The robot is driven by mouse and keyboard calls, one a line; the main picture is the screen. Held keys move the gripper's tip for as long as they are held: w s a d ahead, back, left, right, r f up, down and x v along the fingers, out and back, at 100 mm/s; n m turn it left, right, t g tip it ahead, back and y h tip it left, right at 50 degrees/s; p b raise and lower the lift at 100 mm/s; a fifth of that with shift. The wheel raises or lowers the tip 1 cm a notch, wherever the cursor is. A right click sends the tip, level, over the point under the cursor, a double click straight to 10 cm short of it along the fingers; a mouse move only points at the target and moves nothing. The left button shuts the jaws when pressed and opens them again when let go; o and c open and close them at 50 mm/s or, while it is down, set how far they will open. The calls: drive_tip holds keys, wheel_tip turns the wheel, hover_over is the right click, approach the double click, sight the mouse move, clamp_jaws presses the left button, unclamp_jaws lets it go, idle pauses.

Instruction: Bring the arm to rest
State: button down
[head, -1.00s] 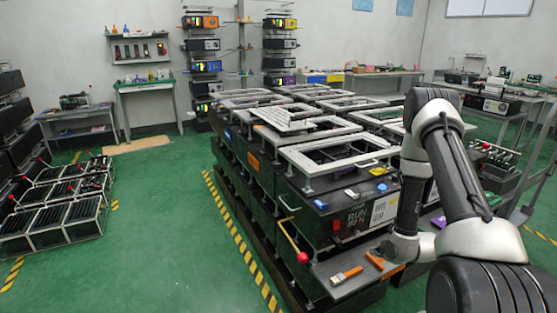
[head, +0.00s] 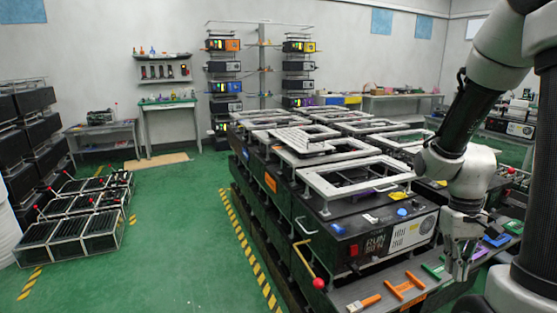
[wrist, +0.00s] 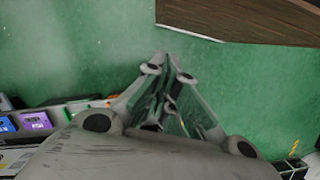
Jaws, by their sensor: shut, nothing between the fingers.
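My gripper (head: 458,270) hangs pointing down at the right of the head view, in front of the black machine (head: 375,245) and near the tools on its front shelf. Its fingers are together with nothing between them. In the wrist view my gripper (wrist: 168,65) shows its two fingers meeting over green floor. My arm is bent, rising to the upper right of the head view. A yellow lever with a red ball end (head: 310,265) sits on the machine's left side, apart from my gripper.
An orange-handled brush (head: 365,303) and an orange tool (head: 402,286) lie on the shelf (head: 345,290). Black racks with red-knobbed levers (head: 85,215) stand on the left floor. Open green floor (head: 185,240) lies between. A brown board edge (wrist: 245,18) shows in the wrist view.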

drive_tip(key=s+a+r+t, duration=0.3)
drive_tip(key=r, duration=0.6)
drive_tip(key=s+a+r+t, duration=0.2)
drive_tip(key=a+r+t, duration=0.1)
drive_tip(key=r, duration=0.7)
drive_tip(key=shift+s+a+n+t, duration=0.2)
drive_tip(key=shift+s+n+t, duration=0.2)
